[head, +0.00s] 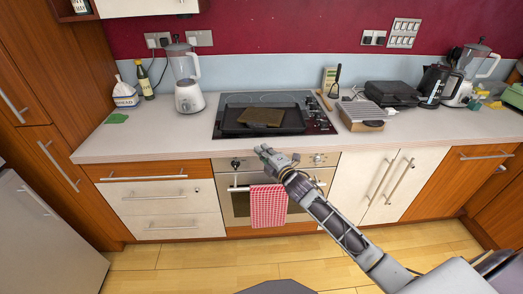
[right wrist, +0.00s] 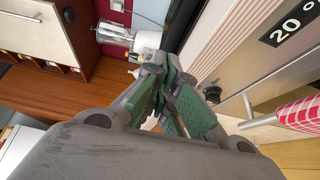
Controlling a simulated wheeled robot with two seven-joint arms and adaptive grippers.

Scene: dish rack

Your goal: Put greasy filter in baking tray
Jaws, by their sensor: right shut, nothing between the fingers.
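The greasy filter (head: 261,117) is a flat brownish mesh panel. It lies in the dark baking tray (head: 243,124), slightly skewed, its back edge near the tray's far side. The tray sits on the black hob. My right gripper (head: 264,151) is in front of the oven, below the counter's front edge and nearer than the tray. In the right wrist view its green-padded fingers (right wrist: 168,95) are closed together with nothing between them. My left gripper is not in view. Filter and tray do not show in the right wrist view.
The black hob (head: 312,117) is set in the grey counter (head: 160,140). A blender (head: 187,85) stands left; a grill (head: 392,94) and kettle (head: 433,85) stand right. A red checked towel (head: 268,206) hangs on the oven handle below my right gripper. The counter left of the hob has free room.

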